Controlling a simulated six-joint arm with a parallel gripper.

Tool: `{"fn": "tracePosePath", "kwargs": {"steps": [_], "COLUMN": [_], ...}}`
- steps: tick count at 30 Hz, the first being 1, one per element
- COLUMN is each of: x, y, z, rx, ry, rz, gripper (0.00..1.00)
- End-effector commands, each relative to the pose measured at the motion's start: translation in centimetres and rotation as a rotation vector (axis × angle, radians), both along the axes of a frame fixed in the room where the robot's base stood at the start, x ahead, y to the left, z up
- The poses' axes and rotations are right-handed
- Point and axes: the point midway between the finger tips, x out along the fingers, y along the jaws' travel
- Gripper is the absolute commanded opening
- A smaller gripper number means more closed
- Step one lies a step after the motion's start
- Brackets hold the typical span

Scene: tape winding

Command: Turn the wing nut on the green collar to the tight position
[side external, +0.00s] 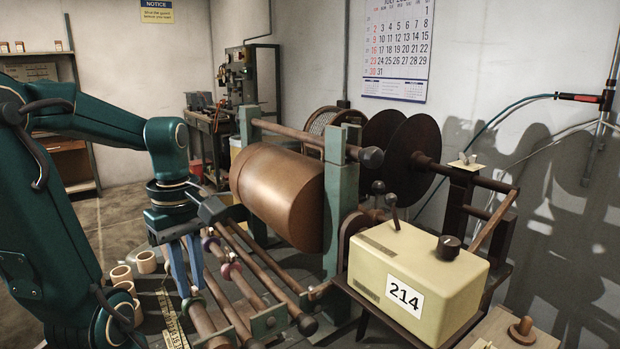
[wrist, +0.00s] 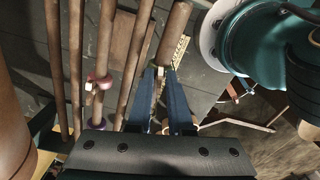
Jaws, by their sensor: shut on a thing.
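My gripper (side external: 188,294) points down with its two blue fingers over the nearest bar (side external: 205,322) of the rack. It also shows in the wrist view (wrist: 159,70), where the fingertips draw close together at that bar. The fingers are shut on a small part there, which I take to be the wing nut; it is mostly hidden between the tips. A red collar (wrist: 103,82) and a purple collar (wrist: 92,126) sit on a neighbouring bar, apart from my fingers.
Several parallel bars (side external: 268,262) run close to the gripper. A large brown roller (side external: 278,192) stands behind them. A cream box marked 214 (side external: 418,275), with levers and a knob, is to the right. Pale cardboard cores (side external: 121,275) lie at left.

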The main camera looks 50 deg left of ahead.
Motion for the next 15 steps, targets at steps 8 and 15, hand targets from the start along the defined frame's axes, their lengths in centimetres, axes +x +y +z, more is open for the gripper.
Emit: {"fn": "tracePosePath", "kwargs": {"steps": [8, 15], "x": [-0.16, -0.19], "y": [0.04, 0.06], "z": [-0.06, -0.07], "rx": [0.002, 0.002], "ry": [0.005, 0.004], "rz": [-0.168, -0.238], "gripper": [0.0, 0.0]}}
